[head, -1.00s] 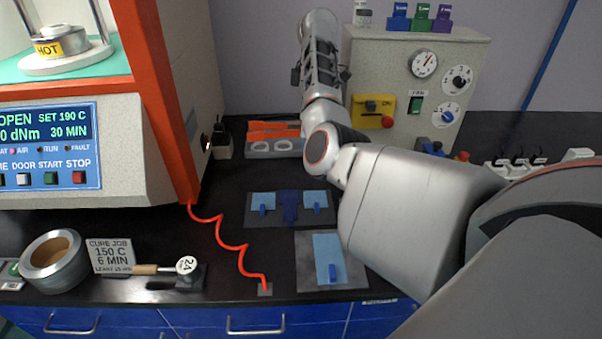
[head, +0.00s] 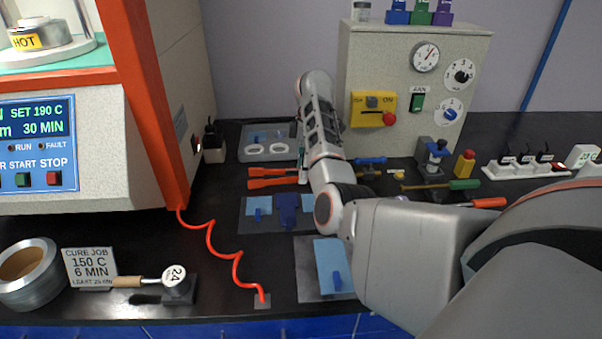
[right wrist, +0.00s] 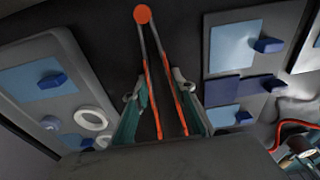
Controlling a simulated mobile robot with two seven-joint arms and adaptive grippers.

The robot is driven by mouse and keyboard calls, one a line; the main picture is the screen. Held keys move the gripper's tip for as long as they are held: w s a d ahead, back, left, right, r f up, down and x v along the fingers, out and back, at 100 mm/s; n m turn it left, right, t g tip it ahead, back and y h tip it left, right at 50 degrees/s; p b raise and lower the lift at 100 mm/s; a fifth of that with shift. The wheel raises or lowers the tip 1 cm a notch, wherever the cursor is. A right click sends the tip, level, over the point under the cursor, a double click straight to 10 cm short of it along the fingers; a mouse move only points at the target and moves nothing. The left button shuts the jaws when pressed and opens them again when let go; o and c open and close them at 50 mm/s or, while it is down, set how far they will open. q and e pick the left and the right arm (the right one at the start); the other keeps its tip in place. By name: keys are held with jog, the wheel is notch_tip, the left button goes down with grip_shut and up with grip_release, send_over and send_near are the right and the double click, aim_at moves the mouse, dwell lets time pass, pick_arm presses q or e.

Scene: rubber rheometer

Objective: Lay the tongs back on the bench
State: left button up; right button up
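The tongs have two long arms with orange grips (head: 266,183). In the head view they lie low, between the grey tray and the mat with blue pieces; my right arm covers their other end. In the right wrist view the tongs' orange joint (right wrist: 143,14) is at the top, and both arms run down between my right gripper's fingers (right wrist: 161,84). The fingertips sit close against the outer sides of the arms, so the gripper looks shut on them. I cannot tell whether the tongs touch the black bench (head: 215,255). My left gripper is out of view.
The grey tray with round wells (head: 243,150) is behind the tongs; the mat (head: 246,224) is in front.

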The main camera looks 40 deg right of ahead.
jog(key=shift+r, duration=0.1)
jog(key=shift+f, duration=0.3)
jog(key=o, duration=0.5)
jog(key=shift+o, duration=0.2)
jog(key=shift+r, duration=0.1)
pick_arm(q)
jog(key=r+p, duration=0.4)
jog(key=p, duration=0.1)
jog(key=shift+d, duration=0.4)
pick_arm(e)
notch_tip(320, 180, up, 12)
jog(key=d, duration=0.1)
jog(key=shift+s+r, duration=0.15)
jog(key=shift+s, duration=0.2)
pick_arm(q)
jog(key=shift+r, duration=0.2)
